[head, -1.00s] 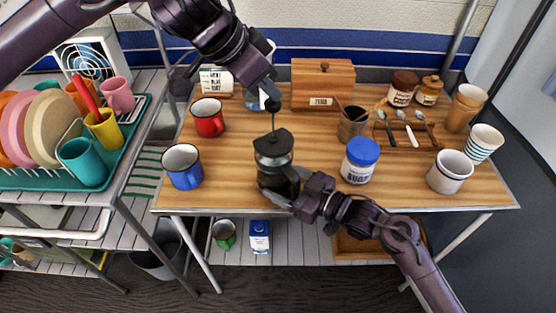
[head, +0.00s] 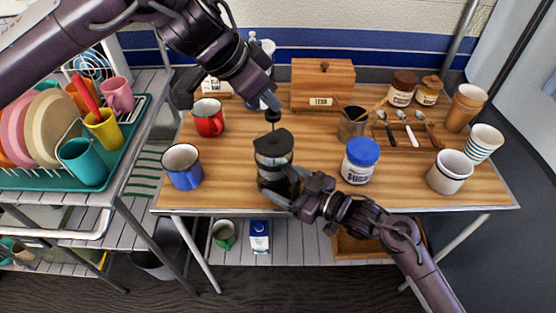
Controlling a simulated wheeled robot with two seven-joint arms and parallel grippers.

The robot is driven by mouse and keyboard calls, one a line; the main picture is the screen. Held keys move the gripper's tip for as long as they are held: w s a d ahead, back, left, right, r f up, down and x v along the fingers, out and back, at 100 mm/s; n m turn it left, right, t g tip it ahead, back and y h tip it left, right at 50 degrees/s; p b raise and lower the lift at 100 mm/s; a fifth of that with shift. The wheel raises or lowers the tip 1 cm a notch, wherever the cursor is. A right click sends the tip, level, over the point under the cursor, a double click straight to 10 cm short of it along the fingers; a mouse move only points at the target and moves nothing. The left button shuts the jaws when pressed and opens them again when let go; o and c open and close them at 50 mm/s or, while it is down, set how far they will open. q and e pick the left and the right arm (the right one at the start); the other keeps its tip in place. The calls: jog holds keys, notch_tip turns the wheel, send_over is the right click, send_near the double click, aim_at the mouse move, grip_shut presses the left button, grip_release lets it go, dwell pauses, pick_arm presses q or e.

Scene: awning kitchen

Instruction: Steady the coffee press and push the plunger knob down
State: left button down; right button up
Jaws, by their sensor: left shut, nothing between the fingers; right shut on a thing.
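The coffee press (head: 273,158) stands upright near the front of the wooden table, with a black lid and a glass body. Its plunger knob (head: 272,115) is up on the thin rod above the lid. My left gripper (head: 268,102) is shut and empty, with its fingertips just above the knob; I cannot tell whether they touch it. My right gripper (head: 285,190) is shut on the press at its lower right side, on the handle side. Its fingers partly hide the handle.
A blue mug (head: 183,167) and a red mug (head: 208,118) stand left of the press. A sugar jar (head: 360,161) with a blue lid stands to the right. The tabletop around the press is fairly clear.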

aim_at(267, 113)
pick_arm(q)
jog(key=shift+f, duration=1.95)
jog(key=shift+r, duration=3.05)
jog(key=shift+r, duration=0.1)
jog(key=v, duration=1.1)
jog(key=shift+a+r, duration=0.25)
jog(key=shift+a, duration=0.05)
jog(key=shift+s, duration=0.1)
